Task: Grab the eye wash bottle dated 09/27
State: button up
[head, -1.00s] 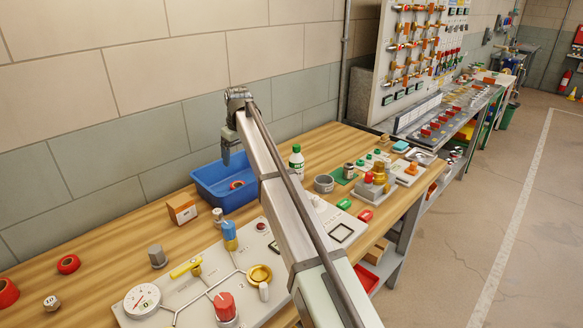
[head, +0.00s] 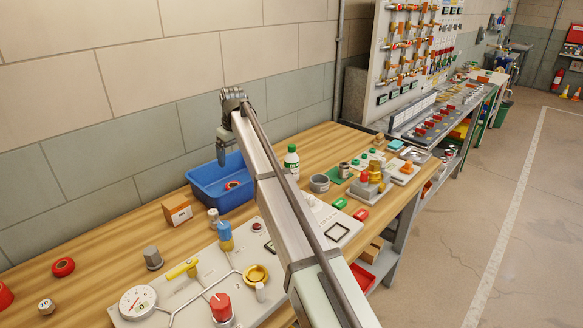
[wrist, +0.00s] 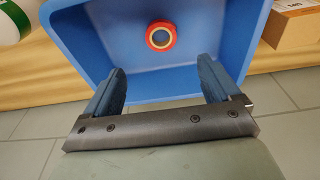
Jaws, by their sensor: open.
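A white bottle with a green cap and green label (head: 291,160) stands on the wooden bench, right of the blue bin (head: 204,205). A date on it is not readable. In the wrist view a white and green rounded thing, likely this bottle (wrist: 10,27), shows cut off at the upper left corner. My gripper (head: 221,160) hangs above the bin's back part, left of the bottle and apart from it. In the wrist view my gripper (wrist: 158,85) is open with nothing between its fingers. My arm hides part of the bench beside the bottle.
A red ring (wrist: 161,36) lies in the bin. A cardboard box (head: 177,211) stands left of the bin. A grey cup (head: 319,183) stands right of the bottle. A valve panel (head: 190,285) lies in front. The wall is close behind the bench.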

jog(key=w+d+r+m, duration=0.25)
jog(key=w+d, duration=0.25)
jog(key=d, duration=0.7)
notch_tip(320, 180, up, 4)
jog(key=m, duration=0.2)
send_over(291, 154)
jog(key=w, duration=0.1)
jog(key=shift+w+d+r+t, duration=0.2)
jog(key=shift+d+t, duration=0.1)
jog(key=shift+d, duration=0.1)
jog(key=m, duration=1.8)
jog(key=d+r+m+g, duration=0.1)
jog(key=m, duration=0.8)
jog(key=shift+r, duration=0.1)
jog(key=f, duration=0.5)
jog(key=a+f, duration=0.1)
jog(key=f, duration=0.1)
jog(key=shift+w+f, duration=0.1)
jog(key=shift+f, duration=0.3)
jog(key=shift+a+f, duration=0.2)
jog(key=shift+f, duration=1.15)
jog(key=shift+a+f, duration=0.15)
jog(key=shift+f, duration=1.2)
